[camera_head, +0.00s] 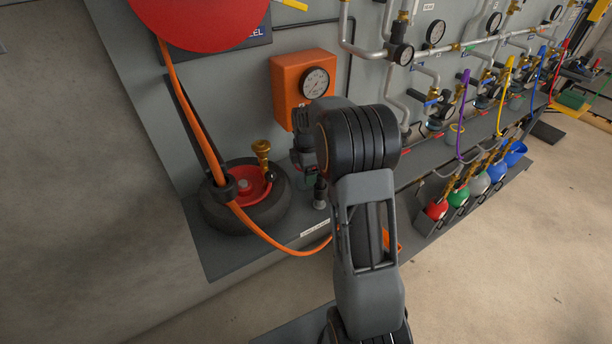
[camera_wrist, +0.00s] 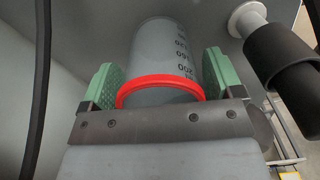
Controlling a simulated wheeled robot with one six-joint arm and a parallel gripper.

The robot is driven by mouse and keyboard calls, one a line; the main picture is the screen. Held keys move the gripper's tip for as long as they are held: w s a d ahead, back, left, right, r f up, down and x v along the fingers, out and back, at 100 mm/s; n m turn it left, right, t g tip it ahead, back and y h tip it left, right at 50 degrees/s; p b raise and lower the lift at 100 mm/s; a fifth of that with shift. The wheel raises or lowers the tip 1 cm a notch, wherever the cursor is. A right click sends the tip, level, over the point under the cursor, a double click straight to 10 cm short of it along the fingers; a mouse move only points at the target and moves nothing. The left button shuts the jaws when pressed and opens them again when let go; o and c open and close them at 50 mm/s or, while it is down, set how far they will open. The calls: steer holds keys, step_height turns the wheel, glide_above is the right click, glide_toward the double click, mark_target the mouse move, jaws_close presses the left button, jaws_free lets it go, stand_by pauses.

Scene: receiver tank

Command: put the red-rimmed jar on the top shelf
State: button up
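The grey jar (camera_wrist: 160,48) with the red rim (camera_wrist: 160,86) shows in the wrist view, with dark upside-down digits on its side. My gripper (camera_wrist: 160,62) has its two green pads on either side of the jar. A narrow gap seems to show on the right; the left pad is very close to the jar. In the head view, my gripper (camera_head: 306,152) is partly hidden behind my wrist, in front of the panel above the lower ledge. I cannot make out the red-rimmed jar there. I cannot tell which shelf is the top one.
An orange gauge box (camera_head: 303,85) is close above my gripper. A black wheel-like reel (camera_head: 245,200) and an orange hose (camera_head: 265,236) lie left. Pipes and gauges (camera_head: 401,54) fill the right panel. In the wrist view, a dark-gripped cylinder (camera_wrist: 279,55) is right of the jar.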

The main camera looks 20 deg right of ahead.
steer(key=c, duration=0.8)
steer(key=shift+c, duration=0.2)
steer(key=shift+r, duration=0.2)
